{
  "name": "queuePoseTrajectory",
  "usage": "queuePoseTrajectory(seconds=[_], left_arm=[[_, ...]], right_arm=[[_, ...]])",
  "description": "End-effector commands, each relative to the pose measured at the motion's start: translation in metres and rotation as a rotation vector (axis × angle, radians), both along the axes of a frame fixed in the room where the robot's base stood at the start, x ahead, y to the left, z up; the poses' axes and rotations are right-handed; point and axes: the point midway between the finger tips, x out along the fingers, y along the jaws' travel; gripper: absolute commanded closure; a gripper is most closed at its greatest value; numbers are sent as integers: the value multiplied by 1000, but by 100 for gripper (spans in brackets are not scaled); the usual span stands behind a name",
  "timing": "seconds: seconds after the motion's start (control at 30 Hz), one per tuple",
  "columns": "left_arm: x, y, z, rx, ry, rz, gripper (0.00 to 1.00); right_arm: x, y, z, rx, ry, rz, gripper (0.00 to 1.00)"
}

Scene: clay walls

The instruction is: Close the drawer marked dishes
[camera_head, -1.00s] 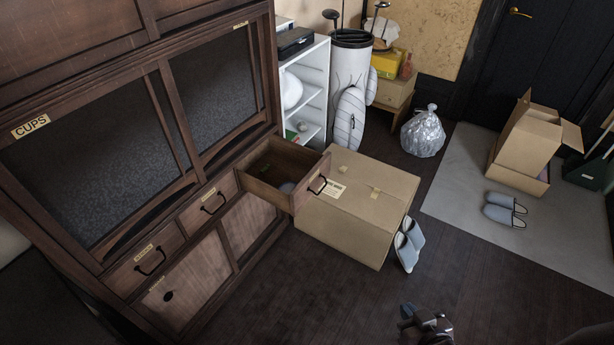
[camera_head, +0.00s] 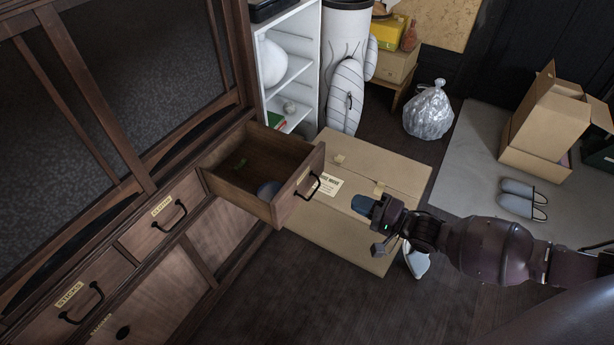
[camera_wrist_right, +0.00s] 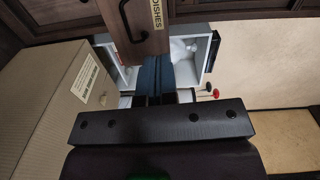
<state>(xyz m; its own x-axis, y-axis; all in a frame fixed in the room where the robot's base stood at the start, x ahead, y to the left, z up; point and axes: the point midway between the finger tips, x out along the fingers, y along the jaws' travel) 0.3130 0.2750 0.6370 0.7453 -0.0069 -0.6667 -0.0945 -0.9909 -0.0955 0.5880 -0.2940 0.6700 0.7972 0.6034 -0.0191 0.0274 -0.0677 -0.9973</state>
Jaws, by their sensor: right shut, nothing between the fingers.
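The open drawer (camera_head: 232,183) sticks out of the dark wooden cabinet, with a dark bail handle (camera_head: 313,186) on its front (camera_head: 300,187). In the right wrist view the drawer front (camera_wrist_right: 150,42) carries a label reading DISHES (camera_wrist_right: 157,14) beside the handle (camera_wrist_right: 128,22). My left gripper is not in view.
A closed cardboard box (camera_head: 380,165) stands on the floor right beside the drawer, under my right gripper. Shut drawers (camera_head: 160,222) sit left of the open one. A white shelf (camera_head: 290,70) and a golf bag (camera_head: 346,60) stand behind. A silver bag (camera_head: 428,112) lies farther back.

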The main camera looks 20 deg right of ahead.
Motion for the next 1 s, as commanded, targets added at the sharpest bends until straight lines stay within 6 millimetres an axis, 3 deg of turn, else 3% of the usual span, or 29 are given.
queuePoseTrajectory(seconds=[0.13, 0.27, 1.0], left_arm=[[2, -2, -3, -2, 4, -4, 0], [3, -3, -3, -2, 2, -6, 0], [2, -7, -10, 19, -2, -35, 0]], right_arm=[[12, -8, -2, 58, 27, 13, 100], [21, -4, 0, 72, 28, 15, 100], [111, 68, -2, 69, 31, 14, 100]])
